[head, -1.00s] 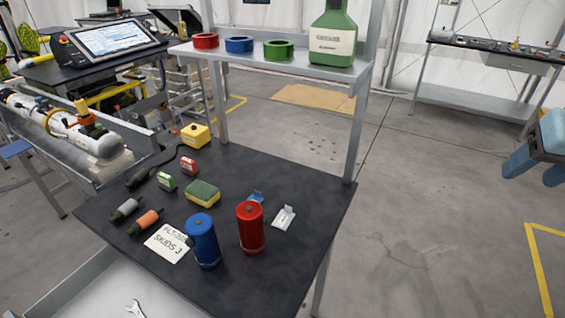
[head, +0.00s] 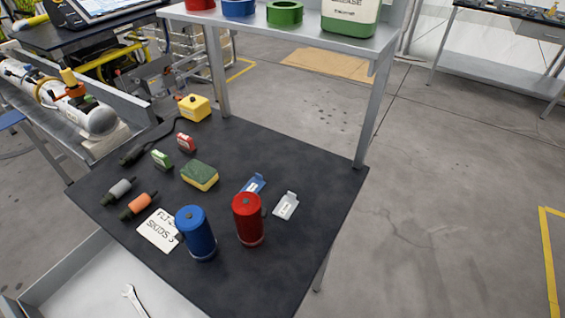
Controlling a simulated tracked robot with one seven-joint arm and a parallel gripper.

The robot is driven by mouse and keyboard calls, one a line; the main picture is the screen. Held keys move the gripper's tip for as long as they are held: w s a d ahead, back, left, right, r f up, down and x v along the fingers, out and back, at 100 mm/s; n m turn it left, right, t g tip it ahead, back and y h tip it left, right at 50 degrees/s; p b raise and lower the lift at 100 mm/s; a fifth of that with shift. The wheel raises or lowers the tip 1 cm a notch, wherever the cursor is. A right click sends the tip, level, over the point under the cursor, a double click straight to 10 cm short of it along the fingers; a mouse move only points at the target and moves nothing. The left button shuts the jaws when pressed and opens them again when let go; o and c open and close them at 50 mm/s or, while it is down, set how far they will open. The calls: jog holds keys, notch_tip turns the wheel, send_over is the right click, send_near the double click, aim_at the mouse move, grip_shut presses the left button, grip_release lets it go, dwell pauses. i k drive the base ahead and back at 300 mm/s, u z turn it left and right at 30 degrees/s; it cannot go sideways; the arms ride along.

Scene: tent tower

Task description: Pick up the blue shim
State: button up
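The blue shim (head: 257,183) is a small flat blue piece with a white label and a tab. It lies on the black tabletop (head: 300,255) in the head view, just behind the red cylinder (head: 248,220), which hides its near part. A similar pale grey shim (head: 286,206) lies to its right, apart from it. My gripper is not in view.
A blue cylinder (head: 196,234) stands left of the red one. A green and yellow sponge (head: 200,176) lies left of the blue shim. A shelf (head: 300,42) on metal posts with coloured rings stands over the back edge. The tabletop's right front is clear.

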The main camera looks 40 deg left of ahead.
aim_at(256, 184)
jog(key=u, duration=0.05)
jog(key=k, duration=1.6)
jog(key=u, duration=1)
jog(key=i, duration=1)
